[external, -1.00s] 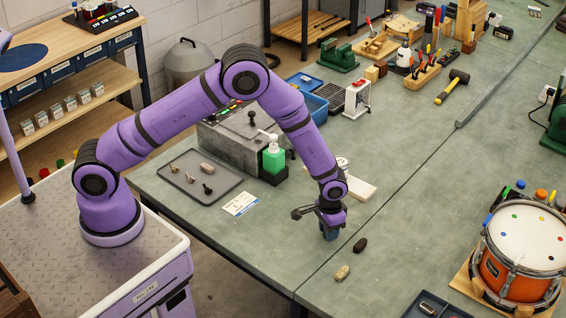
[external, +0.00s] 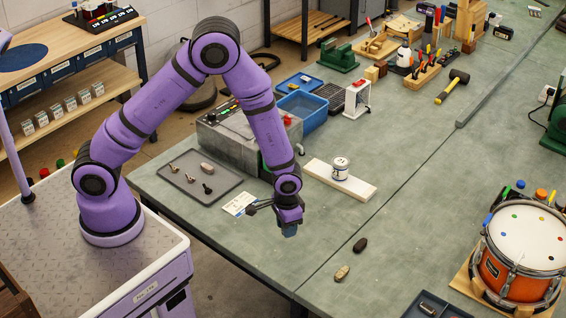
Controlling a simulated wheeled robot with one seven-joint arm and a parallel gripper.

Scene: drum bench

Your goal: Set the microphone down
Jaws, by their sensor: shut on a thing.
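My gripper (external: 286,222) is over the near-left part of the green bench top (external: 325,225). It is shut on a small dark blue thing, taken as the microphone (external: 289,230), whose lower end shows below the fingers. The gripper hides most of it, so its full shape is not clear. Its height over the bench is hard to judge, and I cannot tell whether it touches the surface.
A dark oval piece (external: 360,245) and a tan one (external: 342,273) lie to the right. A grey tray (external: 228,186) with several small parts is to the left. A white board (external: 355,191) bears a small tin (external: 340,168). An orange drum (external: 510,278) stands at right.

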